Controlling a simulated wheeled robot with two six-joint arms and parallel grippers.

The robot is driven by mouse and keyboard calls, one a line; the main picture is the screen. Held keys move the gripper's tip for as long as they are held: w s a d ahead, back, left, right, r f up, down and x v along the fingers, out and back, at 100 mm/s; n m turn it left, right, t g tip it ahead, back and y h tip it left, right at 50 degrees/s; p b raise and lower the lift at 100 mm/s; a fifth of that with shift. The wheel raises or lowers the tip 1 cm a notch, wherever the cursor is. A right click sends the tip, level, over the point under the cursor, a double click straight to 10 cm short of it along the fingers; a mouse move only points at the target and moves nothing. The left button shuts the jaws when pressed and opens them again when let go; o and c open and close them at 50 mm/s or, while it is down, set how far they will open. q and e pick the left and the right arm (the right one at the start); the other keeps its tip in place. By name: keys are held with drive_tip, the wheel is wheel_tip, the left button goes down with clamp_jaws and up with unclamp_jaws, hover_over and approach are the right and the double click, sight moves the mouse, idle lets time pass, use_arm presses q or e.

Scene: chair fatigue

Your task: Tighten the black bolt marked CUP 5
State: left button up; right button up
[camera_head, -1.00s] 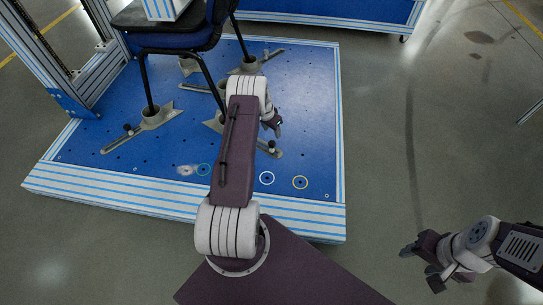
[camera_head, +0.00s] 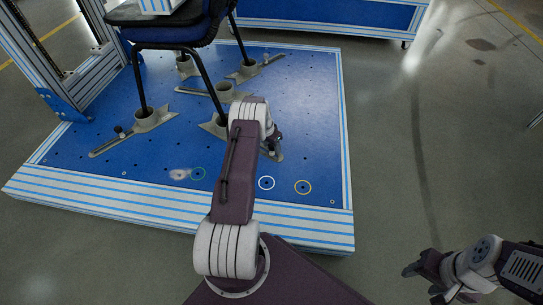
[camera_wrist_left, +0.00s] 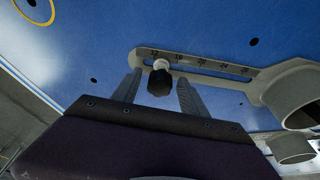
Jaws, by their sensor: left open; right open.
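A black bolt knob (camera_wrist_left: 159,83) with a pale collar sits on the slotted grey arm (camera_wrist_left: 215,73) of a cup bracket in the left wrist view. I can read no CUP 5 mark. My left gripper (camera_wrist_left: 160,80) is open, with one finger on each side of the knob. The fingers look apart from it. In the head view my left gripper (camera_head: 273,142) is over the end of the bracket arm nearest the front right, hiding most of the knob. My right gripper (camera_head: 424,279) is open and empty above the floor at lower right.
A chair (camera_head: 175,32) stands with its legs in grey cups on the blue platform (camera_head: 320,120). Another black knob (camera_head: 119,130) is on the left bracket. Grey floor (camera_head: 450,150) at right is clear.

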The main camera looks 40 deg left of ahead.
use_arm(q)
drive_tip(key=shift+w+f, duration=0.1)
drive_tip(key=shift+f, duration=0.2)
drive_tip(key=shift+r+n+p, duration=0.2)
drive_tip(key=shift+n+p, duration=0.1)
drive_tip(key=shift+r+n+p, duration=0.1)
drive_tip(key=shift+n+p, duration=0.3)
drive_tip(key=shift+n, duration=0.1)
drive_tip(key=shift+n+y, duration=0.3)
drive_tip(key=shift+n, duration=0.3)
drive_tip(key=shift+f+n, duration=0.25)
drive_tip(key=shift+n, duration=0.35)
drive_tip(key=shift+p, duration=0.3)
drive_tip(key=shift+n+y, duration=0.3)
drive_tip(key=shift+n, duration=0.4)
drive_tip(key=n, duration=0.2)
drive_tip(key=shift+n+g+y, duration=0.3)
